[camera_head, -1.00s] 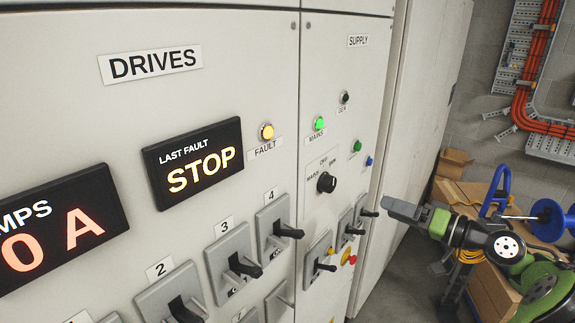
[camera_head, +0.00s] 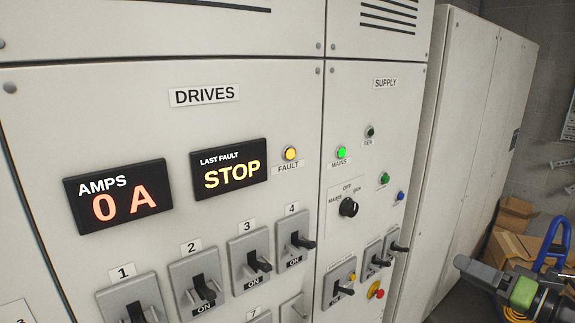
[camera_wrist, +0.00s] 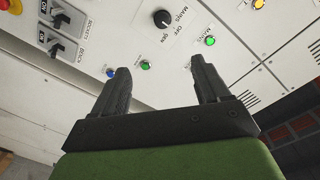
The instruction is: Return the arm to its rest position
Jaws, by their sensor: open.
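My gripper (camera_wrist: 161,88) is open and empty in the wrist view, its two dark fingers apart with the panel face beyond them. In the head view my gripper (camera_head: 478,272) shows at the lower right, to the right of the grey cabinet (camera_head: 380,140). It appears clear of the cabinet's switches, though its distance from the front is hard to judge. My arm's green wrist part shows behind it; the rest of the arm is cut off by the picture edge.
Numbered lever switches (camera_head: 205,287) stick out of the drives panel. The supply panel has a rotary selector (camera_head: 348,207) and a lit green MAINS lamp (camera_head: 341,152). Cardboard boxes (camera_head: 514,216) and a blue tubular frame (camera_head: 556,240) stand at the right.

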